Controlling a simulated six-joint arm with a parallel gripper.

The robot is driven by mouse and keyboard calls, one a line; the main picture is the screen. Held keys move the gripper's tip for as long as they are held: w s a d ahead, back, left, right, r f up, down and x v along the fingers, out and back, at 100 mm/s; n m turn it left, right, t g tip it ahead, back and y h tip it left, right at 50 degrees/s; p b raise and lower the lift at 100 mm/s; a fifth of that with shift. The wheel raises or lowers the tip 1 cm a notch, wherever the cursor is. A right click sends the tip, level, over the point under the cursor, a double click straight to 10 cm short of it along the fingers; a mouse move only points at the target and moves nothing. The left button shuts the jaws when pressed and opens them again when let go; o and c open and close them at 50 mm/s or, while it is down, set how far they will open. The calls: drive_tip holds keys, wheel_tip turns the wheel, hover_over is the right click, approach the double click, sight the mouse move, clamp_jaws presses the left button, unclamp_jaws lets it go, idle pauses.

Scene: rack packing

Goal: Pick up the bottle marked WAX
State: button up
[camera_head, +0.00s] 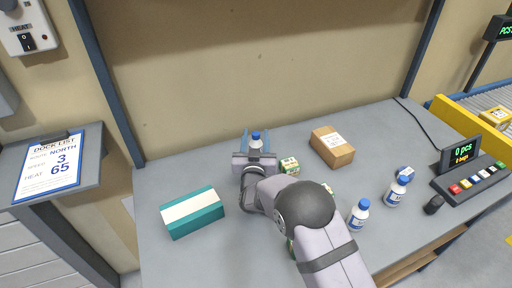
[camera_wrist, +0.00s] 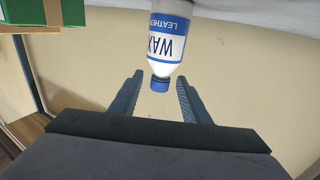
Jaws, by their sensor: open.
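The bottle marked WAX (camera_wrist: 168,40) is white with a blue label and a blue cap. In the wrist view it appears upside down at top centre, its label also reading LEATHER. In the head view a blue-capped bottle (camera_head: 256,141) shows just beyond my wrist, its lower part hidden. My gripper (camera_wrist: 160,78) is open, with one finger on each side of the cap in the picture and gaps showing. In the head view my gripper (camera_head: 256,133) points away toward the back of the table, its fingers flanking the bottle.
A teal box (camera_head: 192,212) lies left, a small green-and-white carton (camera_head: 289,165) close right of my gripper, and a brown box (camera_head: 332,147) farther right. Two white bottles (camera_head: 358,214) (camera_head: 397,191) stand right, near a button panel (camera_head: 470,184). The back-left table is clear.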

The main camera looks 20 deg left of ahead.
drive_tip(key=shift+w+a, duration=0.2)
drive_tip(key=shift+w, duration=0.3)
clamp_jaws()
drive_tip(key=shift+r, duration=0.1)
wheel_tip(320, 180, up, 10)
drive_tip(key=shift+f+b, duration=0.1)
drive_tip(key=shift+b, duration=0.55)
